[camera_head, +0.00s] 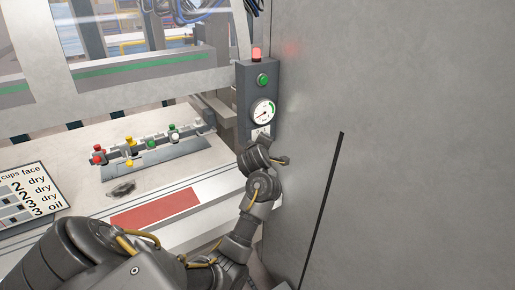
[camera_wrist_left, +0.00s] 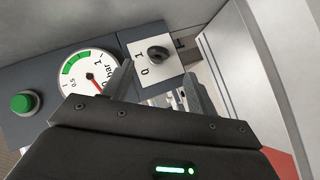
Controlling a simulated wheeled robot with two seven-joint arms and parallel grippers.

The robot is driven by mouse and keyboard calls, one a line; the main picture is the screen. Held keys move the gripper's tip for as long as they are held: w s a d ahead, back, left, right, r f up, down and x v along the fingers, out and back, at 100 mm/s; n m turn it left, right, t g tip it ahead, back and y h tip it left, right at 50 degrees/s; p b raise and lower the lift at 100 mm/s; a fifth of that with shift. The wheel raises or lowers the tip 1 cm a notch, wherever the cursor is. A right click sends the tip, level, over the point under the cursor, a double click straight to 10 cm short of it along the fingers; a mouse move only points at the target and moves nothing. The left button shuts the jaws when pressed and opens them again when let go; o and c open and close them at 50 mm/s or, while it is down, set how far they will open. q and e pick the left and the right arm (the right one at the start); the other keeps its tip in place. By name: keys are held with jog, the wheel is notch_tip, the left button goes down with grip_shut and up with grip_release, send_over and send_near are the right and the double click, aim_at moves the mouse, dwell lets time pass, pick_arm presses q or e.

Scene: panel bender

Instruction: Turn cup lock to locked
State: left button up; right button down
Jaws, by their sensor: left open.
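The cup lock is a small black rotary knob (camera_wrist_left: 158,53) on a white plate marked O and I, below the gauge on the grey control box. In the left wrist view it lies beyond my open left gripper (camera_wrist_left: 157,82), roughly between the fingertips. I cannot tell whether the fingers touch it or which mark it points to. In the head view my left gripper (camera_head: 265,143) is in front of the lower end of the box, and the knob is largely hidden there. My right gripper is not in view.
The control box (camera_head: 244,88) carries a red lamp (camera_head: 257,54), a green button (camera_head: 263,80) and a round gauge (camera_head: 263,112). A large grey panel (camera_head: 400,120) stands close on the right. A bench (camera_head: 75,150) with colored fittings and a sign (camera_head: 28,196) lies left.

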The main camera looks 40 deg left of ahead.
pick_arm(q)
jog(key=v, duration=0.3)
jog(key=shift+s+d+r+p, duration=0.1)
jog(key=shift+s+r+p, duration=0.1)
jog(key=shift+s+p, duration=0.15)
